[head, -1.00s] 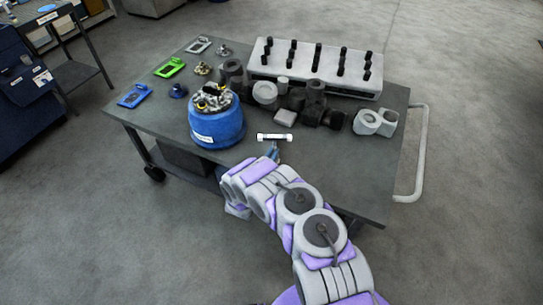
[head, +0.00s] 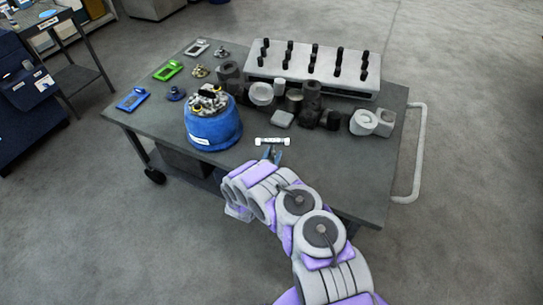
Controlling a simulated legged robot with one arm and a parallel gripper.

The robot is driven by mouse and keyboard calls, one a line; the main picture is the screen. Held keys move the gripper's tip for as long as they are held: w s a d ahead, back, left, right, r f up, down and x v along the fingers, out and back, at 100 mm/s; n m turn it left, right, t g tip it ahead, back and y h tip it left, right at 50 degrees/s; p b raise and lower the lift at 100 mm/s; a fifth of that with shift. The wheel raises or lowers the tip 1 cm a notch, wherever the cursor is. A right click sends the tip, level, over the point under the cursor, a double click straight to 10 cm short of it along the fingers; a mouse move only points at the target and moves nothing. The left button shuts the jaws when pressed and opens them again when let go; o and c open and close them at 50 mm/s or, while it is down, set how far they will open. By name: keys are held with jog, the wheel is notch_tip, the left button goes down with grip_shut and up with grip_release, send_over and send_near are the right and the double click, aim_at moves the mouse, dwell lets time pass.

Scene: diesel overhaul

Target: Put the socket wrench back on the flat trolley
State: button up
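The flat trolley (head: 330,165) is a dark grey table on wheels with a pale handle at its right. My gripper (head: 272,154) is over the trolley's near part, right of a blue drum. A small white bar (head: 272,141) shows right at the fingertips, lying crosswise. It is too small to tell whether this is the socket wrench or a label on it, or whether the fingers grip it. I cannot tell whether it touches the trolley top. No other socket wrench can be made out.
The blue drum (head: 213,125) stands left of my gripper. Behind are dark and grey parts (head: 311,98) and a pale block with black pegs (head: 300,72). Coloured frames (head: 168,70) lie along the left. The trolley top right of my gripper is clear.

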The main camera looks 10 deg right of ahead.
jog(key=shift+a+r, duration=0.25)
jog(key=shift+r, duration=0.1)
jog(key=p+v, duration=0.4)
jog(key=v, duration=0.8)
jog(key=shift+a, duration=0.25)
jog(key=shift+f, duration=0.15)
